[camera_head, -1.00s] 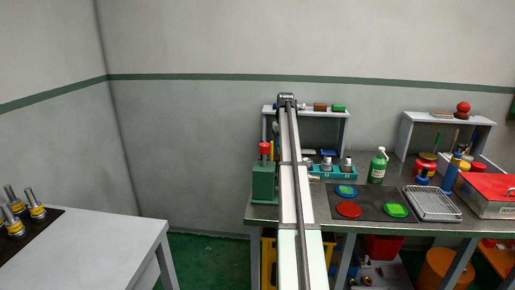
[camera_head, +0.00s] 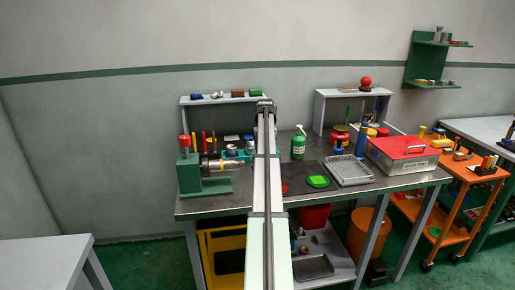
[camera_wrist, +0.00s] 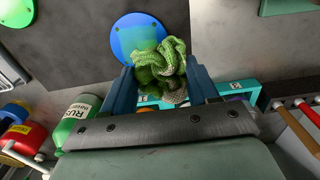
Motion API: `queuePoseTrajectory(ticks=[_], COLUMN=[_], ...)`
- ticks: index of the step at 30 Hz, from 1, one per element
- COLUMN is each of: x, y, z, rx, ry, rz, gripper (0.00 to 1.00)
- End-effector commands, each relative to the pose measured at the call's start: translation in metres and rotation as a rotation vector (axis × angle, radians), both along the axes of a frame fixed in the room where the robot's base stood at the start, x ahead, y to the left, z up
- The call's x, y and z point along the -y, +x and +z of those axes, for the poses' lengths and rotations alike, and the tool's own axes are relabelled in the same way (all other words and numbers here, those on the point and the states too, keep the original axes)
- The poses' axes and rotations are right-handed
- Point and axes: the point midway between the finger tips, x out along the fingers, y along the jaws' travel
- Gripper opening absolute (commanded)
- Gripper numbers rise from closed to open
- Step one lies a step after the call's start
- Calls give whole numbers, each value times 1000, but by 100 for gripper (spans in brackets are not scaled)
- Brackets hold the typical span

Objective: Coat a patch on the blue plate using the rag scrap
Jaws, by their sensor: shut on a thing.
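In the wrist view the round blue plate (camera_wrist: 128,31) lies on a dark mat. The rag scrap (camera_wrist: 172,55), a crumpled green cloth, is held between the blue fingers of my gripper (camera_wrist: 163,76), which is shut on it. The rag overlaps the plate's lower right part in the picture. A greenish area shows on the plate beside the rag; I cannot tell whether it is coating or tint, or whether the rag touches the plate. In the head view my arm hides the blue plate, the rag and my gripper.
A green plate (camera_head: 317,181) and a partly hidden red plate (camera_head: 284,188) share the mat. A wire rack (camera_head: 348,171), a red-lidded box (camera_head: 402,152) and a green pump bottle (camera_head: 298,145) stand to the right. A vise (camera_head: 190,175) stands left. A teal holder (camera_wrist: 238,88) is close to my fingers.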

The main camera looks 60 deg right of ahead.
Motion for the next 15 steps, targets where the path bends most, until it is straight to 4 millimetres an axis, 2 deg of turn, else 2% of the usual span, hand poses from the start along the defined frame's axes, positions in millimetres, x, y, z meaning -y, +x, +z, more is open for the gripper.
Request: queuePoseTrajectory(ticks=[15], x=[0], y=[0], z=[-43], rx=[-1], ry=[1], rz=[0], gripper=[35])
